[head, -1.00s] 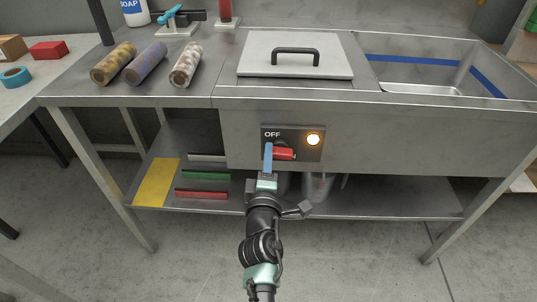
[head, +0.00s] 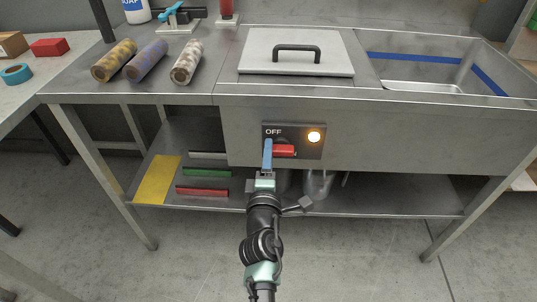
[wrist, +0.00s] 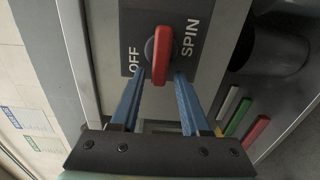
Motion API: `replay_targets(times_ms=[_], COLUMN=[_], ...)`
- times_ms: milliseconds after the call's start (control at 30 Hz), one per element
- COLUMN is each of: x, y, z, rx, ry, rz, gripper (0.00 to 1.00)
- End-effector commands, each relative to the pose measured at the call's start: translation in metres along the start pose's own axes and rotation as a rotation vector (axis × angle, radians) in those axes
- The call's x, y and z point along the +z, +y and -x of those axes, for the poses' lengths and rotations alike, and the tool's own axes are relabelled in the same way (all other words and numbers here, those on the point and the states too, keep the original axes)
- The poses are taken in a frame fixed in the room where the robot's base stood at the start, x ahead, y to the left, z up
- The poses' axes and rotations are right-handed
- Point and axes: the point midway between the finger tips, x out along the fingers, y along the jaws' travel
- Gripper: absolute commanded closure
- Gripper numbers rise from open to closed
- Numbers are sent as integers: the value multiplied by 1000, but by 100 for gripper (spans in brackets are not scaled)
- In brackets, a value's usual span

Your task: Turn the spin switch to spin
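The spin switch is a red handle (head: 284,151) on a dark panel (head: 312,148) on the front of the steel bench. OFF is printed above it in the head view. In the wrist view the red handle (wrist: 161,58) stands between the words OFF and SPIN, lying crosswise to the line between them. My gripper (head: 268,143) is at the panel with its blue fingers toward the switch. In the wrist view my gripper (wrist: 159,77) is open, one finger on each side of the handle's near end, with gaps showing. Contact is not visible.
A lower shelf (head: 390,197) holds a yellow sheet (head: 158,180) and coloured bars. The bench top carries three rolls, a lidded cover (head: 335,68) and a sink (head: 425,86).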

Motion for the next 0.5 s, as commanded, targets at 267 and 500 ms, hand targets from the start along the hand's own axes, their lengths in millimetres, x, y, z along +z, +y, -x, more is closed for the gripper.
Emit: replay_targets(times_ms=[267,500], x=[0,0], y=[1,2], z=[0,15], rx=[2,0], ry=[0,0], rz=[-3,-3], gripper=[48,48])
